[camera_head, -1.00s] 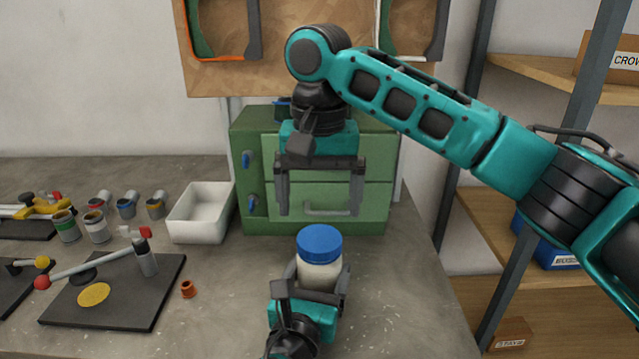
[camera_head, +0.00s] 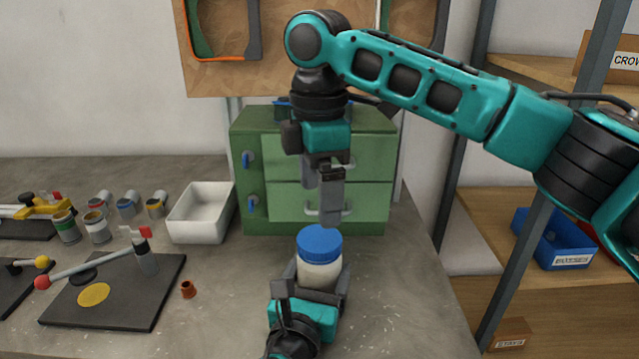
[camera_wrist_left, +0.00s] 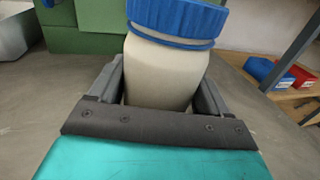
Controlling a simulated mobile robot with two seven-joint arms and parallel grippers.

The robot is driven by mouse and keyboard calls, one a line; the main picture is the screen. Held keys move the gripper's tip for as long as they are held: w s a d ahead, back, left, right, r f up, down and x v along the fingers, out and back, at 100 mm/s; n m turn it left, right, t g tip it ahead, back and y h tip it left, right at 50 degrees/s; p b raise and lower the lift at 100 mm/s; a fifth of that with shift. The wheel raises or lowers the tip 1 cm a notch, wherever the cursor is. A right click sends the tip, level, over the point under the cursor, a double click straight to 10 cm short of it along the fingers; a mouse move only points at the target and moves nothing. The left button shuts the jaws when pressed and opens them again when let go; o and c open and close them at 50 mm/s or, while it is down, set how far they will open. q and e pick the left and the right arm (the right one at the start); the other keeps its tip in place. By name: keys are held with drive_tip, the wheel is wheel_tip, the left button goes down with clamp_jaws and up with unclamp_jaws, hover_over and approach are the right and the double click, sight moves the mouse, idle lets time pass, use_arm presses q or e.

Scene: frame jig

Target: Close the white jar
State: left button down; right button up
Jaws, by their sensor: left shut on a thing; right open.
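The white jar (camera_head: 319,273) stands on the workbench with a blue lid (camera_head: 319,241) on its top. In the left wrist view the jar body (camera_wrist_left: 165,72) sits between the fingers, and the ribbed blue lid (camera_wrist_left: 178,20) is cut off by the top edge. A thin blue ring shows just under the lid there. My left gripper (camera_head: 318,288) is shut on the jar's body from the front. My right gripper (camera_head: 322,205) is open and empty, pointing down just above the lid, with a small gap to it.
A green drawer cabinet (camera_head: 270,190) stands right behind the jar. A white bin (camera_head: 188,228) is left of it. A black board with a lever (camera_head: 120,305) and a small orange-brown part (camera_head: 188,289) lie to the left. Bench right of the jar is clear.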

sight(320, 238)
drive_tip(key=n, duration=0.5)
drive_tip(key=shift+r+n, duration=0.2)
drive_tip(key=shift+n, duration=0.2)
drive_tip(key=shift+f, duration=4.05)
